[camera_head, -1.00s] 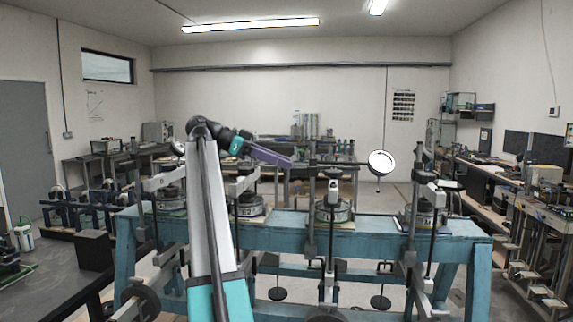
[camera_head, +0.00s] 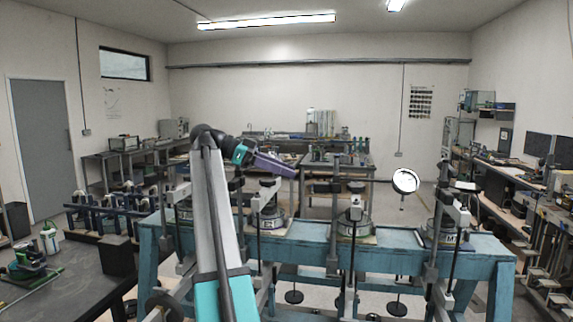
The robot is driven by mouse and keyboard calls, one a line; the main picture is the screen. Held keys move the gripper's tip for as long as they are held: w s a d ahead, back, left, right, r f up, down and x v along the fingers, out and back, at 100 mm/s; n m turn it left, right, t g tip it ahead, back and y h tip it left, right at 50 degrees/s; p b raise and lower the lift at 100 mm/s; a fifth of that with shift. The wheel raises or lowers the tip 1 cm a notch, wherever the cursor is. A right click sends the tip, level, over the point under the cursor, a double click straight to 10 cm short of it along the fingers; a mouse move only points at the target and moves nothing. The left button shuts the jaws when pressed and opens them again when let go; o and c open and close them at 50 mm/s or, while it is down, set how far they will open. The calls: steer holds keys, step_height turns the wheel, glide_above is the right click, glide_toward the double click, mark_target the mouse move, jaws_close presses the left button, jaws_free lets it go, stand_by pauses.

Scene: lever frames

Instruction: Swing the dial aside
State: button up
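A round white dial (camera_head: 405,181) with a dark rim faces me right of the picture's middle. It sits at the right end of a thin dark horizontal bar, above the teal bench (camera_head: 487,250), left of the rightmost upright post. My gripper (camera_head: 292,171) is the purple part at the end of my arm, pointing right. It is well left of the dial, apart from it, and at about the same height in the picture. The view is too small to show whether its fingers are open or shut. I see nothing held in it.
Several lever frames with grey posts and round weights (camera_head: 354,226) stand along the teal bench. A dark table (camera_head: 62,285) with a green device (camera_head: 35,262) is at the lower left. Shelves and benches line the right wall. Bare floor shows beyond the teal bench.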

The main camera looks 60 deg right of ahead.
steer(key=shift+a+r+p, duration=0.1)
steer(key=shift+r+p, duration=0.1)
steer(key=shift+p, duration=0.1)
steer(key=shift+w+a+r+p, duration=0.15)
steer(key=shift+w+p, duration=0.15)
steer(key=shift+p, duration=0.6)
steer(key=p, duration=0.3)
steer(key=shift+w+a+r, duration=0.15)
steer(key=shift+w+a, duration=0.05)
steer(key=shift+w, duration=0.15)
steer(key=shift+w+a+p, duration=0.1)
steer(key=shift+w+p, duration=0.1)
steer(key=shift+p, duration=0.1)
